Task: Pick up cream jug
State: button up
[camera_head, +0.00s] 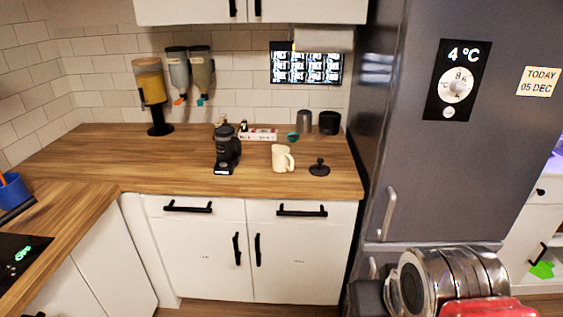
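The cream jug (280,158) stands upright on the wooden counter (190,188), right of the middle. Its handle points to the right. A black coffee grinder (227,148) stands to its left, and a black tamper-like object (319,168) stands close on its right. Nothing holds the jug. Part of my arm shows at the bottom right, in front of the fridge and well apart from the jug. My gripper's fingertips cannot be seen.
Behind the jug are a small box (258,134), a teal item (293,136), a grey canister (305,121) and a black canister (329,122). A tall grey fridge (400,150) bounds the counter on the right. The counter's left part and front strip are clear.

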aim_at(282, 160)
jog(key=k, duration=0.65)
jog(key=u, duration=0.35)
jog(key=i, duration=0.9)
jog(key=u, duration=0.6)
jog(key=i, duration=1.45)
jog(key=z, duration=0.05)
